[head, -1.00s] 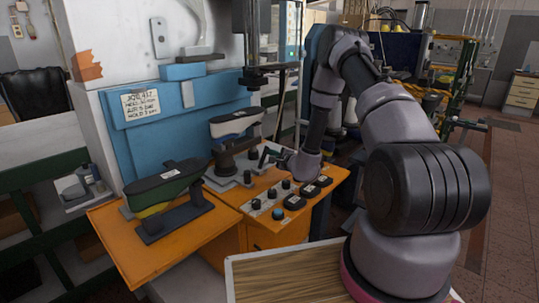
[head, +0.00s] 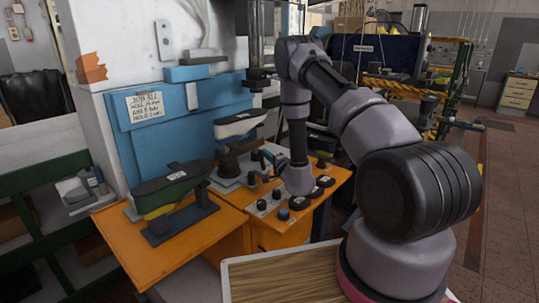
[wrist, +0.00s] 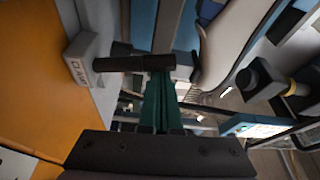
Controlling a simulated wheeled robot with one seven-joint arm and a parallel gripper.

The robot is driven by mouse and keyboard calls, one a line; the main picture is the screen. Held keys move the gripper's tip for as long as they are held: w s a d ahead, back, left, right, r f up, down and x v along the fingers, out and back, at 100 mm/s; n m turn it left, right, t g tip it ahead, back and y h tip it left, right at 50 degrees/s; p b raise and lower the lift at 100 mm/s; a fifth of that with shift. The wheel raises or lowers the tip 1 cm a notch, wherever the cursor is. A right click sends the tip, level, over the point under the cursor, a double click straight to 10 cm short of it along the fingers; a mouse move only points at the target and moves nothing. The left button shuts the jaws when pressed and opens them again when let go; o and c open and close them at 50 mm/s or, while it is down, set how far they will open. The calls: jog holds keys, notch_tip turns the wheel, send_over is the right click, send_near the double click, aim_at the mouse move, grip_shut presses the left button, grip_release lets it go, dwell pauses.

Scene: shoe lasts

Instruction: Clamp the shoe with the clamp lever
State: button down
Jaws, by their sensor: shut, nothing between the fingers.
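A white and dark-blue shoe (head: 238,125) sits sole up on a last at the machine, and its pale side shows in the wrist view (wrist: 232,45). The clamp lever's dark bar (wrist: 128,63) stands beside a grey block with a "CLAMP" label (wrist: 78,70). My gripper (wrist: 160,78) has its green fingers together, with their tips right at the lever bar. I cannot tell whether they touch it. In the head view my gripper (head: 264,157) is small and partly hidden by my wrist, close to the lever and just right of the last's stand.
A green shoe form (head: 172,186) stands on a dark holder at the left of the orange table (head: 185,250). A panel with several knobs and buttons (head: 283,214) lies below my wrist. The blue machine front (head: 165,135) with a paper note rises behind.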

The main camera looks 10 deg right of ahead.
jog(key=shift+s+a+f, duration=0.25)
jog(key=shift+s+a, duration=0.35)
jog(key=shift+a, duration=0.25)
jog(key=shift+s+a+f, duration=0.1)
jog(key=shift+a, duration=0.05)
